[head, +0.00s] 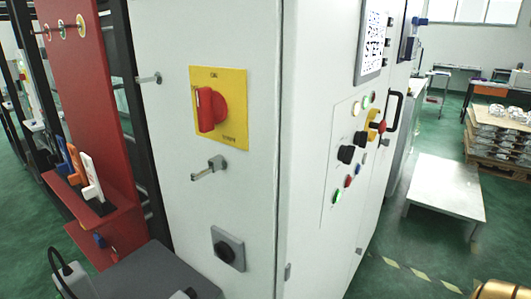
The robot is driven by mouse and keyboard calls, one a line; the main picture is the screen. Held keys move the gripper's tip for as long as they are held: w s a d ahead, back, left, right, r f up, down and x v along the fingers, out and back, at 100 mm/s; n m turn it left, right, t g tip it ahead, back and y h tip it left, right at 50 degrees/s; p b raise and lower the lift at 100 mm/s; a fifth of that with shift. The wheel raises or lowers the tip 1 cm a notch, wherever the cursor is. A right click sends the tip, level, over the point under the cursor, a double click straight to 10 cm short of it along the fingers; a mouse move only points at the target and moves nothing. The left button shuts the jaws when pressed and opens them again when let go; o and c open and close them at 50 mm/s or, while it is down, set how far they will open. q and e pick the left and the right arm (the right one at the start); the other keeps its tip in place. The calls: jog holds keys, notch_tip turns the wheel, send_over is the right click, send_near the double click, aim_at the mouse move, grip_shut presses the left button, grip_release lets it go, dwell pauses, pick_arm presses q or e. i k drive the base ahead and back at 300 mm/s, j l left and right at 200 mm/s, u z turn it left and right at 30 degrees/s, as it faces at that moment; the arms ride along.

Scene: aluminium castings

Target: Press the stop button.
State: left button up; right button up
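The control panel (334,170) is on the right-hand face of a tall light-grey cabinet, seen at a steep angle. It carries a red mushroom button on a yellow backing (376,127) and black knobs (346,154). Lower down are small red buttons (348,181), a blue one and a lit green button (338,196). I cannot read any labels, so I cannot tell which is named stop.
The cabinet's front face has a red rotary switch (207,108) on a yellow plate, a latch handle (210,170) and a black knob (227,248). A black door handle (394,112) juts out beside the panel. A low grey table (446,185) stands right; green floor (400,250) is open before it.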

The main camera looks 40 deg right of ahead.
aim_at(347, 181)
jog(key=z, duration=1.8)
